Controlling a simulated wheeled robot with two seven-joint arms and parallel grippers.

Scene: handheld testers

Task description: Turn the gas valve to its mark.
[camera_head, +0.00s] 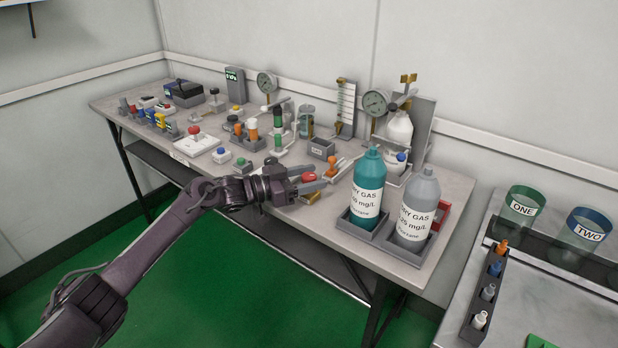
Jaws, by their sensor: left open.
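My left gripper (317,178) reaches in from the left over the front edge of the bench. Its two fingers are apart, with a red rounded part (309,177) showing between them. I cannot tell whether the fingers touch it, and the hand hides what is around it. A teal gas bottle (367,190) and a grey gas bottle (415,208) stand upright in grey holders to the right of the gripper. Behind them is a stand with a round gauge (375,103) and a brass fitting (408,79). Which part is the gas valve, and its mark, I cannot make out.
An orange-handled piece (333,167) lies close behind the gripper. Another gauge (267,82), a flow tube (346,103) and several small testers crowd the bench.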

